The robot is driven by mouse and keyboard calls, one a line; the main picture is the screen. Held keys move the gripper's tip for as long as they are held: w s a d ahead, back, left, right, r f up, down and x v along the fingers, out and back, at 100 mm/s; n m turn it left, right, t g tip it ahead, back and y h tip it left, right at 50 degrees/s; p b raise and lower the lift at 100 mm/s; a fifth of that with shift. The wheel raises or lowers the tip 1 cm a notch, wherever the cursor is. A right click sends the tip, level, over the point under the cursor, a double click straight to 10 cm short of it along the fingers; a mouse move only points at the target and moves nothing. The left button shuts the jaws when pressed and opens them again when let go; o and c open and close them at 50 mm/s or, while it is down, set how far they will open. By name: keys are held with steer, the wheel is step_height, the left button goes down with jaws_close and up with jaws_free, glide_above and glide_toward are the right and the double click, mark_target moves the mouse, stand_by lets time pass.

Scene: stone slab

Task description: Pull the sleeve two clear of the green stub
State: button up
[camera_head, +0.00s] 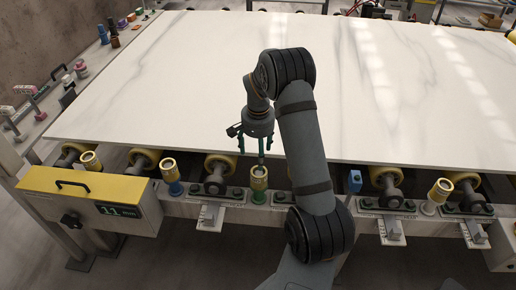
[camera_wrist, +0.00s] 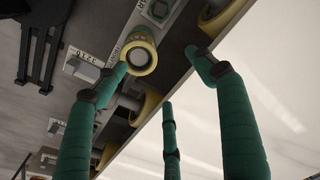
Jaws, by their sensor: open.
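A yellow sleeve (camera_head: 259,172) sits upright on the green stub (camera_head: 258,196) at the slab's near edge; I take it for sleeve two, though no label is readable. My gripper (camera_head: 258,154) is open just above it, its green fingers pointing down. In the wrist view, a yellow sleeve (camera_wrist: 141,57) with a pale round centre lies beside the left fingertip of my gripper (camera_wrist: 160,75). Whether that finger touches it I cannot tell. The stub's upper part is hidden inside the sleeve.
A yellow box with a display (camera_head: 120,211) is at the left. The marble slab (camera_head: 190,70) lies behind on rollers. A blue block (camera_head: 354,181) stands right.

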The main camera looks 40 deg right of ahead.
mark_target(259, 174)
steer(key=s+a+m, duration=0.1)
steer(key=s+m+g, duration=0.1)
steer(key=m, duration=0.1)
steer(key=shift+s+a+r, duration=0.1)
steer(key=shift+a+r, duration=0.15)
steer(key=shift+a, duration=0.15)
steer(key=shift+s+d+m+y, duration=0.15)
steer(key=shift+s+m+y, duration=0.15)
steer(key=shift+s, duration=0.05)
steer(key=shift+d+f, duration=0.15)
steer(key=shift+f, duration=0.2)
step_height(259, 174, down, 10)
steer(key=shift+w+r+p, duration=0.15)
steer(key=shift+p, duration=0.45)
steer(key=shift+a, duration=0.2)
steer(key=shift+c, duration=0.7)
steer(key=c, duration=1.1)
steer(key=shift+c, duration=0.5)
steer(key=shift+r, duration=0.15)
